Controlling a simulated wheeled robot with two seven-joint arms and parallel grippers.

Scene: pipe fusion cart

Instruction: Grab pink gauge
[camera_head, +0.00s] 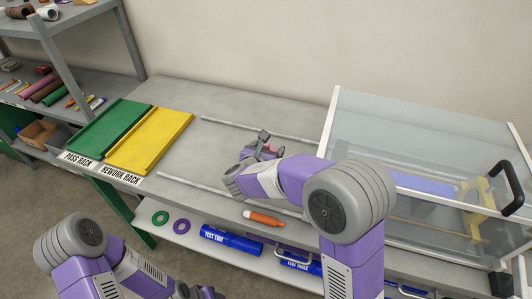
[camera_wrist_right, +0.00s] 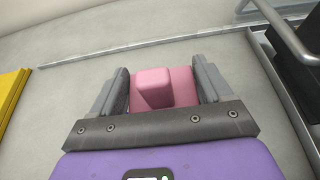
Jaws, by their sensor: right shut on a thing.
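The pink gauge (camera_wrist_right: 165,88) is a pink block with a raised middle part. In the right wrist view it sits between the two grey fingers of my right gripper (camera_wrist_right: 163,92), which is shut on it. In the head view my right gripper (camera_head: 264,147) is over the grey bench top, and only a small bit of pink shows there, mostly hidden by the gripper. I cannot tell whether the gauge touches the bench. My left gripper (camera_head: 203,292) is at the bottom edge of the head view, mostly cut off, so its jaws are unclear.
The green pass rack (camera_head: 112,128) and yellow rework rack (camera_head: 150,142) lie left on the bench (camera_head: 215,95). A clear-walled case (camera_head: 430,130) stands right. Metal rails run along the bench.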

